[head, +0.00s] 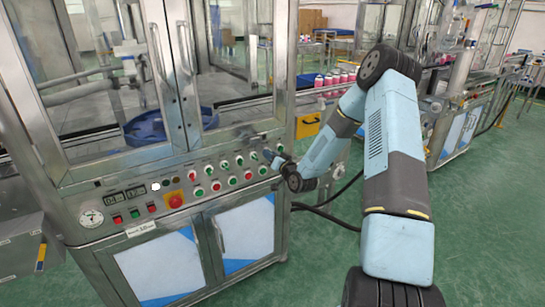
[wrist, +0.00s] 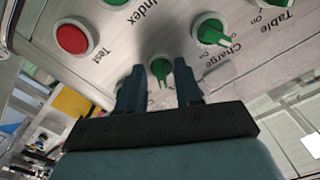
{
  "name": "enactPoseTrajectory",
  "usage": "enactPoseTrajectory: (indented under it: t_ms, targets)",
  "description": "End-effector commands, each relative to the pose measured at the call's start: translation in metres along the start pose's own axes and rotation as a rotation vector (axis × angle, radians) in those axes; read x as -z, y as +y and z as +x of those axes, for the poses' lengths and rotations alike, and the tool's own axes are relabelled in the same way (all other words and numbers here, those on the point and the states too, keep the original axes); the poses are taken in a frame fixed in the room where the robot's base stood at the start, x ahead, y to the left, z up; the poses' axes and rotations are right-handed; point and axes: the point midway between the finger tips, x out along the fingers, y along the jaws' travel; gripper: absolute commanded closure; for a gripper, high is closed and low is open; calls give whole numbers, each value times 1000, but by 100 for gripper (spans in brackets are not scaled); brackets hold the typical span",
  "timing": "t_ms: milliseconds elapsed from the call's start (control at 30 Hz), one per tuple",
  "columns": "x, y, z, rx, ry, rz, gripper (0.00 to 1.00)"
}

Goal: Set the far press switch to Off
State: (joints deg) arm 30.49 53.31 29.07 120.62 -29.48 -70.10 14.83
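My gripper (wrist: 159,76) is open in the wrist view, its two dark fingers pointing at the control panel. A small green rotary switch (wrist: 158,69) shows between the fingertips, with a slight gap visible on each side. Its label is hidden or unreadable, so I cannot tell from text whether it is the far press switch, nor its setting. In the head view my gripper (head: 274,157) is at the right end of the panel (head: 150,205), close to its face; the switch there is hidden by it.
The wrist view shows a green switch (wrist: 208,30) by "Charge", another (wrist: 272,3) by "Table", and a red button (wrist: 74,38) by "Test". The head view shows a red emergency stop (head: 176,201) and a gauge (head: 91,218). Pink-topped cans (head: 335,80) stand behind.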

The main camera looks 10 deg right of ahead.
Motion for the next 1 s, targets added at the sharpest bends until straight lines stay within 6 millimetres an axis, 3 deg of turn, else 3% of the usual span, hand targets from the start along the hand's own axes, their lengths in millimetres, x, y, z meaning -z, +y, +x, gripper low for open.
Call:
enactPoseTrajectory:
  t_ms: [67, 400, 1000]
  targets:
    - [0, 0, 0, 0, 0, 0, 68]
    - [0, 0, 0, 0, 0, 0, 100]
    - [2, 4, -2, -7, 2, -75, 100]
